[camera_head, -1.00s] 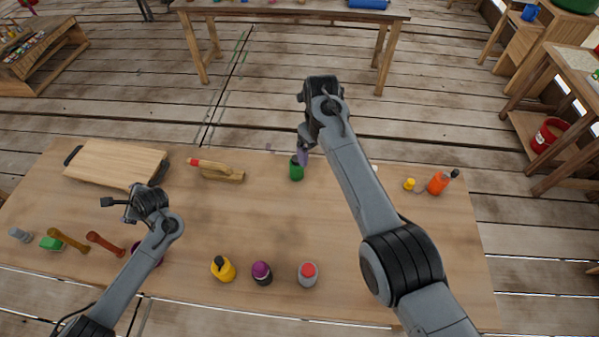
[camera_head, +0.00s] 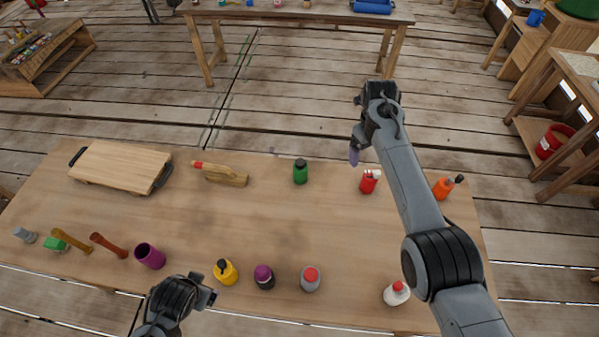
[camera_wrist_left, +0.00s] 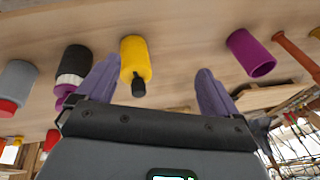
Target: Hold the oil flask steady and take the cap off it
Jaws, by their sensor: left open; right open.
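Several capped bottles stand on the wooden table; I cannot tell for sure which is the oil flask. A yellow bottle with a black cap (camera_head: 226,272) stands at the front; in the left wrist view the yellow bottle (camera_wrist_left: 134,58) appears between the fingers of my left gripper (camera_wrist_left: 155,72), which is open and apart from it. A green bottle with a dark cap (camera_head: 300,172) stands at the back middle. My right gripper (camera_head: 355,156) is open and empty above the back edge, left of a red bottle with a white top (camera_head: 369,182). One of its fingers is hidden.
A dark bottle with a purple cap (camera_head: 264,277), a grey one with a red cap (camera_head: 310,279) and a white one (camera_head: 396,294) line the front. An orange bottle (camera_head: 443,188) is right; a purple cup (camera_head: 149,256) and board (camera_head: 120,165) are left. The table's middle is clear.

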